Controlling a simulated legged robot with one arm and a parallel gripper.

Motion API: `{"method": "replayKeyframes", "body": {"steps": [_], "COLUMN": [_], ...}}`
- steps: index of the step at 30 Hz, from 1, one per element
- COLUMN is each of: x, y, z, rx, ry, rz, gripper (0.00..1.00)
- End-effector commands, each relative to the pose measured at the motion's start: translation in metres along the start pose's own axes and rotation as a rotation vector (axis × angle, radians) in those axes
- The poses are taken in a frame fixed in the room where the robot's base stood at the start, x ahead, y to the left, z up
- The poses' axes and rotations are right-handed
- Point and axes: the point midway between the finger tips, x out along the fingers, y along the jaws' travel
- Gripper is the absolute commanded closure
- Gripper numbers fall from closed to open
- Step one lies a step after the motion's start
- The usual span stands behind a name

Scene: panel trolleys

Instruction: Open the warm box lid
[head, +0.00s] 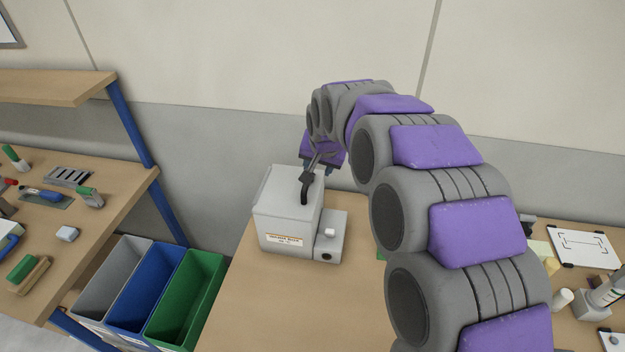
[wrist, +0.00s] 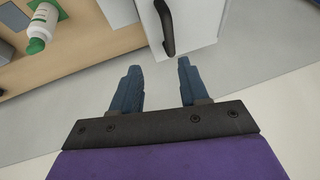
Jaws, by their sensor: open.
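The warm box (head: 280,222) is a pale grey box with an orange-and-white label, standing on the wooden table. Its lid (head: 283,182) looks closed, and a black handle (head: 304,192) is on the right side. In the wrist view the box (wrist: 200,22) is at the top, with the black handle (wrist: 166,30) curving down toward the finger gap. My gripper (wrist: 158,66) is open and empty, its blue fingers apart just short of the handle's end. In the head view my gripper (head: 319,168) is behind the box and partly hidden by the handle.
A small unit with a white button (head: 330,232) adjoins the box's right side. Grey, blue and green bins (head: 188,300) stand left of the table. A tool bench (head: 125,190) is further left. The table front (head: 285,310) is clear. A white bottle (wrist: 42,22) shows in the wrist view.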

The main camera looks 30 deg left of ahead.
Motion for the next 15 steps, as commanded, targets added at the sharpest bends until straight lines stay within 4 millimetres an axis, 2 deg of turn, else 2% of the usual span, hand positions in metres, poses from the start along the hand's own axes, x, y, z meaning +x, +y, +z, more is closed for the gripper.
{"method": "replayKeyframes", "body": {"steps": [1,6,9,15], "x": [0.017,0.054,0.069,0.086], "y": [-0.004,-0.010,-0.009,0.000], "z": [0.002,0.002,0.002,0.001], "rx": [-0.004,-0.008,-0.007,-0.003], "ry": [-0.006,-0.007,-0.006,-0.003], "rz": [0.005,0.011,0.009,0.001], "gripper": [0.56,0.56,0.56,0.56]}}
